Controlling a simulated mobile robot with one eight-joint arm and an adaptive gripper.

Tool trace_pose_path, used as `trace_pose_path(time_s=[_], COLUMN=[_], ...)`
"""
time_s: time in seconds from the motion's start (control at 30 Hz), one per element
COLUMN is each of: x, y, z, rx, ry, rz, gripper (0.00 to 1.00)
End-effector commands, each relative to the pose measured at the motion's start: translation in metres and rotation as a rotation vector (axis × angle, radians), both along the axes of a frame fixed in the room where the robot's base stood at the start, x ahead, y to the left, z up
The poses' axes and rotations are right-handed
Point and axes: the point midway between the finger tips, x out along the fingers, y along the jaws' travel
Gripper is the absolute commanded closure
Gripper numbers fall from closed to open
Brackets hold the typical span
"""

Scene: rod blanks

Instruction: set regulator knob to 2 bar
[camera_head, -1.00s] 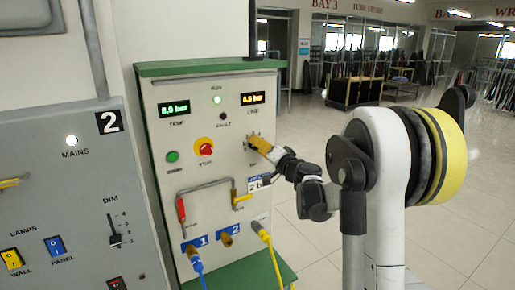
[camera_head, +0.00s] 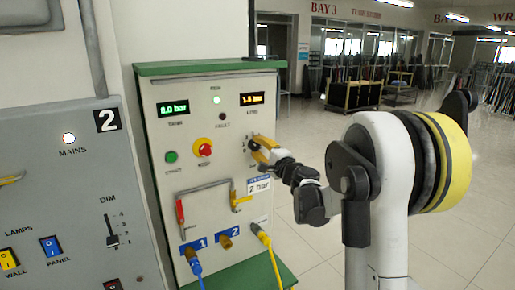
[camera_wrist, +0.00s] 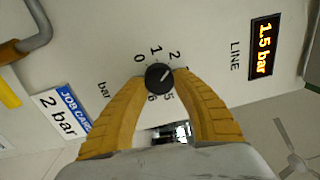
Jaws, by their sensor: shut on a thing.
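The regulator knob (camera_wrist: 160,76) is small, black and round, with a white mark pointing up and right in the wrist view, toward the side of the 2. Figures 0, 1, 2, 5 and 6 show around it. My gripper (camera_wrist: 161,80) has its yellow fingers shut on the knob, one on each side. In the head view my gripper (camera_head: 262,145) is at the right of the panel and covers most of the knob. The orange LINE display (camera_wrist: 263,48) reads 1.5 bar. The job card (camera_wrist: 62,112) says 2 bar; it also shows in the head view (camera_head: 259,185).
The green-topped panel (camera_head: 212,70) carries a TANK display (camera_head: 173,108) at 8.0 bar, a green button (camera_head: 171,157) and a red stop button (camera_head: 205,150). A pipe with red (camera_head: 181,212) and yellow (camera_head: 240,201) handles lies below. Blue and yellow hoses hang at the bottom.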

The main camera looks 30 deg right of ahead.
Motion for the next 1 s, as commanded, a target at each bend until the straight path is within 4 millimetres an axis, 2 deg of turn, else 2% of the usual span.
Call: trace_pose_path(time_s=[0.57,0.6,0.67,1.0], x=[0.0004,0.0004,0.0003,-0.0026], y=[0.0002,0.0002,0.0002,-0.0002], z=[0.0002,0.0002,0.0001,-0.0002], rx=[0.03,0.03,0.03,0.029], ry=[0.001,0.001,0.001,0.002], rz=[0.0,0.0,0.0,0.0], gripper=[0.97,0.58,0.43,0.43])
